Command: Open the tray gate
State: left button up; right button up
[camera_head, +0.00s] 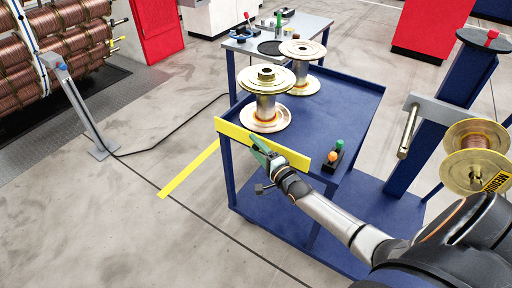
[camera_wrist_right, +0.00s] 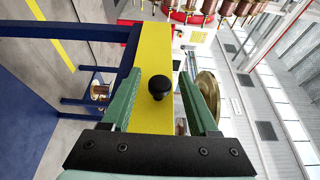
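The tray gate is a yellow bar (camera_head: 228,132) standing upright along the near edge of the blue cart's top tray (camera_head: 335,110). In the right wrist view the gate (camera_wrist_right: 152,55) runs up the middle, with a round black knob (camera_wrist_right: 158,86) on its face. My right gripper (camera_head: 259,147) is at the middle of the gate. In the wrist view its green fingers (camera_wrist_right: 160,88) are apart, one on each side of the knob, with gaps between. The knob is hidden behind the gripper in the head view. My left gripper is not in view.
Two metal spools (camera_head: 266,98) (camera_head: 303,65) stand on the tray behind the gate. A small button box (camera_head: 334,155) sits at the tray's right. A post with a peg (camera_head: 408,132) and a spool (camera_head: 476,152) are at right.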

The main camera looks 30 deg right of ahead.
grip_shut()
dwell(0.5)
